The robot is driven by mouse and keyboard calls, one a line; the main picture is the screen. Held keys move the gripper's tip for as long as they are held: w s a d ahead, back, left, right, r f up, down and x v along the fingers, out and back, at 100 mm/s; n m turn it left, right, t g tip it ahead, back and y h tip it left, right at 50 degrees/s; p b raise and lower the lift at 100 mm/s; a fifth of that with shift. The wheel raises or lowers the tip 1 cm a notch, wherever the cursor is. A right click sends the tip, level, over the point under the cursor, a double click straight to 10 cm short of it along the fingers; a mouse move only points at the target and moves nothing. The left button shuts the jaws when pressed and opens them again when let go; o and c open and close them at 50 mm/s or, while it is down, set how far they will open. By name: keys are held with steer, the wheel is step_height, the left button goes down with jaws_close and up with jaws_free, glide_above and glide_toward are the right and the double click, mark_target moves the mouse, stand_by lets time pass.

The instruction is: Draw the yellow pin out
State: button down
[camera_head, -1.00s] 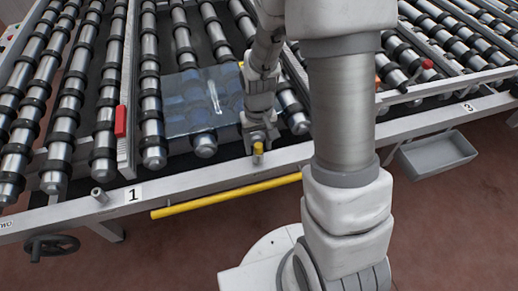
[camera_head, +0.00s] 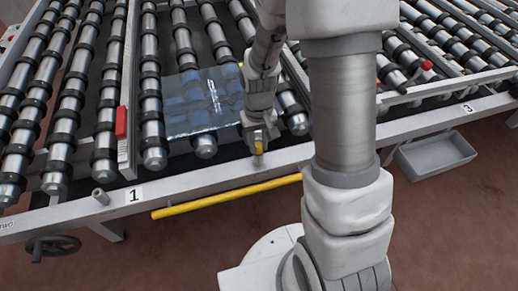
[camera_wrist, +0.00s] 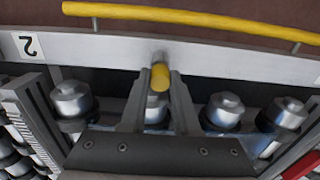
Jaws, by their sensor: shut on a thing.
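The yellow pin (camera_head: 259,147) is upright between the fingers of my gripper (camera_head: 257,138) at the front rail of the roller table. In the wrist view the pin (camera_wrist: 159,78) shows end-on between the two fingertips of my gripper (camera_wrist: 161,88), which are shut on it. A grey metal post (camera_head: 258,160) on the rail stands directly below the pin; its top also shows in the wrist view (camera_wrist: 158,58). I cannot tell whether the pin's lower end is still inside the post.
A yellow bar (camera_head: 225,196) runs along the front below the rail (camera_head: 200,179). An empty grey post (camera_head: 100,196) stands near the label 1. A grey bin (camera_head: 436,156) hangs at right.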

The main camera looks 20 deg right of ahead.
steer(key=shift+r, duration=0.4)
steer(key=shift+r+p, duration=2.15)
steer(key=shift+r, duration=0.45)
steer(key=shift+r+p, duration=1.4)
steer(key=shift+r, duration=0.55)
